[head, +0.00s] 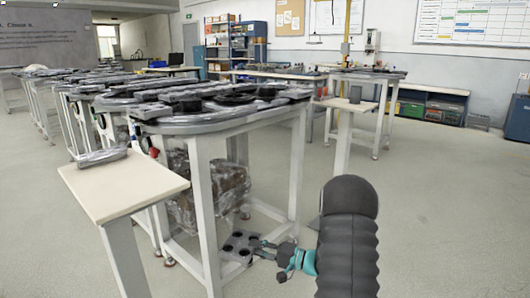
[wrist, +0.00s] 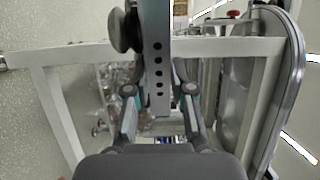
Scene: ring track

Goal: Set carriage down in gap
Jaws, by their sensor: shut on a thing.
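The carriage (head: 240,243) is a dark grey flat piece with several round dark spots. My gripper (head: 265,248), with teal parts, is shut on it, low beside the table legs and below the track's height. In the wrist view the carriage (wrist: 157,65) shows as an upright edge-on plate with a row of holes and a round knob at its upper left, between the fingers of my gripper (wrist: 158,105). The ring track (head: 215,122) lies on the white-framed table, with dark carriages (head: 235,99) on it. I cannot make out the gap.
A pale side stand (head: 115,185) with a clear-wrapped item stands at the left. A wrapped bundle (head: 205,180) sits under the table. A white table beam (wrist: 70,55) crosses close in the wrist view. Floor at right is clear.

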